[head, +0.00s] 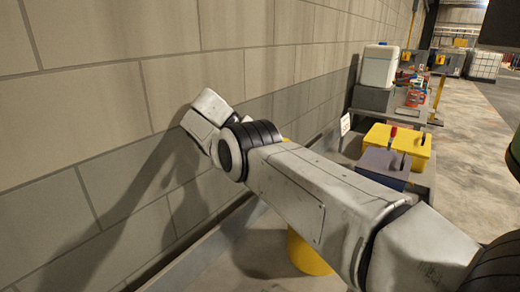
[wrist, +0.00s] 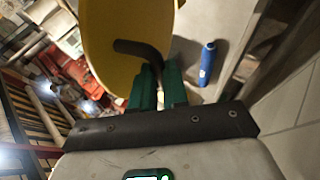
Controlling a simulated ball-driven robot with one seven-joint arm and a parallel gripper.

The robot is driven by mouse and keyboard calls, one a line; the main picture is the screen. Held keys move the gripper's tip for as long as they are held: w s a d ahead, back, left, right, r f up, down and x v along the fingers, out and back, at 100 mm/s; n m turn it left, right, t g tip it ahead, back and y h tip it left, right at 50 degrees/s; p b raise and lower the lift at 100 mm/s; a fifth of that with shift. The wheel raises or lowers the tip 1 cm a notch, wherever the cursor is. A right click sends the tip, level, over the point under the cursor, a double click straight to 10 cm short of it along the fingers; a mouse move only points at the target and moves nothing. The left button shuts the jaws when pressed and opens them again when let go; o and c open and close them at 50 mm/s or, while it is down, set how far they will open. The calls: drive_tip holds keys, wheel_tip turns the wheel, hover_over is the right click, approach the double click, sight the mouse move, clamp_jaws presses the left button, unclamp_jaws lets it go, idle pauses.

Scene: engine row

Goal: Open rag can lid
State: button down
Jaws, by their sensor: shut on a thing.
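The yellow rag can (head: 308,255) stands low by the wall in the head view, mostly hidden behind my arm. A small yellow patch (head: 287,139) shows above the arm; I cannot tell whether it is the lid. In the wrist view the round yellow lid (wrist: 107,72) fills the upper middle, with a dark bent handle (wrist: 130,47) across it. My gripper (wrist: 158,72), with green fingers, is shut on this handle. The gripper is hidden in the head view. How far the lid is tilted from the can is unclear.
A block wall (head: 100,110) runs close along the left of my arm. A yellow box (head: 400,145) and a grey-blue box (head: 383,168) stand to the right, with a white jug (head: 379,66) behind. A blue cylinder (wrist: 207,63) lies beside the lid in the wrist view.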

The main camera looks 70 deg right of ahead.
drive_tip(key=shift+a+f, duration=0.1)
drive_tip(key=shift+f, duration=0.55)
drive_tip(key=c, duration=1.1)
unclamp_jaws()
drive_tip(key=shift+r, duration=0.15)
drive_tip(key=shift+r, duration=0.1)
drive_tip(key=r+p, duration=0.1)
drive_tip(key=p, duration=0.2)
drive_tip(key=s+r+p, duration=0.1)
drive_tip(key=r+p, duration=0.1)
drive_tip(key=a+r+p, duration=0.1)
drive_tip(key=r+p, duration=0.1)
drive_tip(key=p, duration=0.1)
drive_tip(key=shift+s+r+p, duration=0.15)
drive_tip(key=shift+r+p, duration=0.05)
drive_tip(key=shift+p, duration=0.15)
drive_tip(key=s+a+r, duration=0.2)
drive_tip(key=s+r, duration=0.1)
drive_tip(key=shift+r, duration=0.3)
drive_tip(key=shift+s+a+r+b, duration=0.15)
drive_tip(key=shift+s+a+r, duration=0.6)
drive_tip(key=shift+s, duration=0.45)
drive_tip(key=shift+s+a+r+b, duration=0.2)
drive_tip(key=shift+s+a+r, duration=0.35)
drive_tip(key=shift+s+a, duration=0.5)
drive_tip(key=shift+s+a+r+b, duration=0.15)
drive_tip(key=shift+s+a+r, duration=0.5)
drive_tip(key=shift+s, duration=0.7)
